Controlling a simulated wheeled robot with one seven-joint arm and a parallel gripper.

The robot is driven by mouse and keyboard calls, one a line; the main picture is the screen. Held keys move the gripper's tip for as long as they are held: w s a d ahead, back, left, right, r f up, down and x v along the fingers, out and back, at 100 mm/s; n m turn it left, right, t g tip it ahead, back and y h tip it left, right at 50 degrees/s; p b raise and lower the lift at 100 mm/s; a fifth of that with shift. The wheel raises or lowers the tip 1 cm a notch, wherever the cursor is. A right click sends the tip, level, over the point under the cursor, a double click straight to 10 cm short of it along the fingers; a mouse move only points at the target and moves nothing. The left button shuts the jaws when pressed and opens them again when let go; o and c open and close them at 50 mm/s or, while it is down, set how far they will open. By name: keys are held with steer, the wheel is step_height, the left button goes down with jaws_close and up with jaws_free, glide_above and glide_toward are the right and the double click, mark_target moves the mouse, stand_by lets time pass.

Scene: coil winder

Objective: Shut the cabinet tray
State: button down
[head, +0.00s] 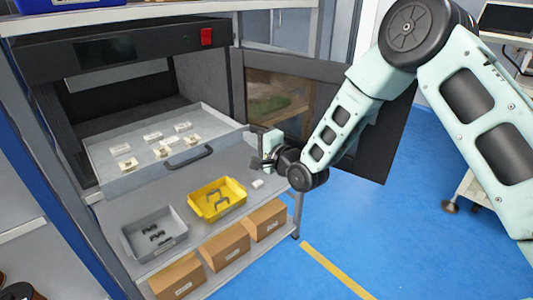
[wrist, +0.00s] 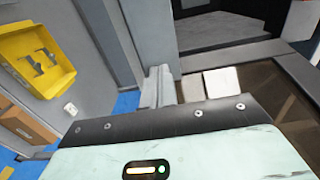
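The cabinet tray (head: 120,175) is a pale grey drawer pulled out of the dark cabinet (head: 120,95). It has a dark bar handle (head: 188,157) on its front and several small pale parts inside. My gripper (head: 262,158) is to the right of the tray's front, apart from the handle, near the open cabinet door. In the wrist view the gripper's dark and pale green body fills the bottom, with grey finger parts (wrist: 180,88) above it. I cannot tell how far apart the fingers are. The handle cannot be made out in the wrist view.
The cabinet door (head: 330,110) with a window stands open on the right, behind my arm. A yellow bin (head: 203,211) and a grey bin (head: 137,249) stand on the shelf below the tray. Cardboard boxes (head: 224,247) sit lower. Blue floor on the right is mostly clear.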

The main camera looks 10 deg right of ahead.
steer(key=b+x, duration=0.2)
steer(key=x, duration=0.5)
steer(key=shift+w+a, duration=0.15)
